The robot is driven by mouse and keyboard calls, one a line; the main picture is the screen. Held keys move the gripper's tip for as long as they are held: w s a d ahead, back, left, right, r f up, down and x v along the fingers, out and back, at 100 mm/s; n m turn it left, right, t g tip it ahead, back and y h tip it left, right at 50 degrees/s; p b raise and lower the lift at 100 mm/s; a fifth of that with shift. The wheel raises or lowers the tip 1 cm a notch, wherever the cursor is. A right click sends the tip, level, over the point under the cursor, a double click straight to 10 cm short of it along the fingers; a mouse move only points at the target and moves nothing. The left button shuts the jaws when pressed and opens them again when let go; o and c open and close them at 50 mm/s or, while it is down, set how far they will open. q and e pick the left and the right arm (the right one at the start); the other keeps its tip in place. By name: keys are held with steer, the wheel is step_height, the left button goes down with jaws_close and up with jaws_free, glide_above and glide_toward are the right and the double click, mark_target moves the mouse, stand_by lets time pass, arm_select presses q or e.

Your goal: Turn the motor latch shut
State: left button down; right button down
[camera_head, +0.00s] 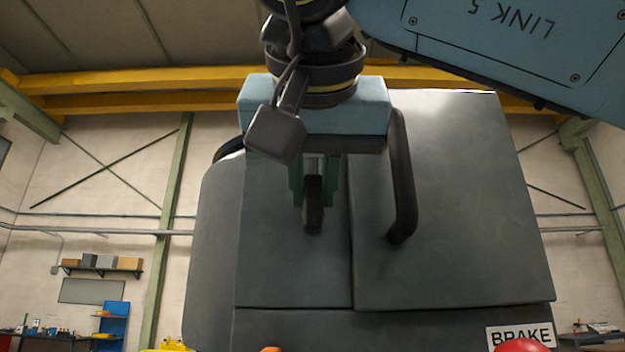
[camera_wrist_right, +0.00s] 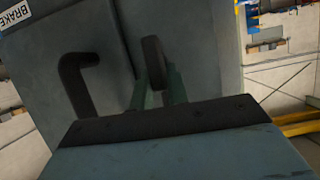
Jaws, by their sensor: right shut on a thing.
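The motor latch (camera_head: 313,217) is a short dark bar on the front of a grey metal housing. It hangs close to vertical in the head view, beside the seam between two panels. My right gripper (camera_head: 314,185) comes down from above, with green fingers on either side of the latch, shut on it. In the right wrist view the latch (camera_wrist_right: 155,62) stands up between the green fingers (camera_wrist_right: 160,88). The gripper body hides the latch's upper part and pivot in the head view. My left gripper is in neither view.
A dark bent handle (camera_head: 402,190) sits on the right panel, close beside my right gripper; it also shows in the wrist view (camera_wrist_right: 72,85). A BRAKE label (camera_head: 520,336) and a red knob (camera_head: 522,346) are at the lower right. A shelf (camera_head: 103,268) is far left.

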steer(key=shift+d+m+y, duration=0.25)
steer(key=shift+m+y, duration=0.25)
steer(key=shift+m, duration=0.3)
steer(key=shift+d+f+m+y+b, duration=0.15)
steer(key=shift+m+y+b, duration=0.35)
steer(key=shift+m, duration=0.1)
steer(key=m+y+b, duration=0.1)
steer(key=m+b, duration=0.1)
steer(key=f+m+t+y+b, duration=0.1)
steer(key=m+b, duration=0.1)
steer(key=b, duration=0.1)
steer(key=d+m+t+y+b, duration=0.1)
steer(key=m+b, duration=0.1)
steer(key=m, duration=0.1)
steer(key=shift+d+f+y, duration=0.1)
steer(key=shift+f+y, duration=0.2)
steer(key=shift+y, duration=0.1)
steer(key=shift+f+m+t+y+b, duration=0.15)
steer(key=shift+m+t+y+b, duration=0.35)
steer(key=shift+m+b, duration=1.45)
steer(key=c, duration=1.4)
jaws_free()
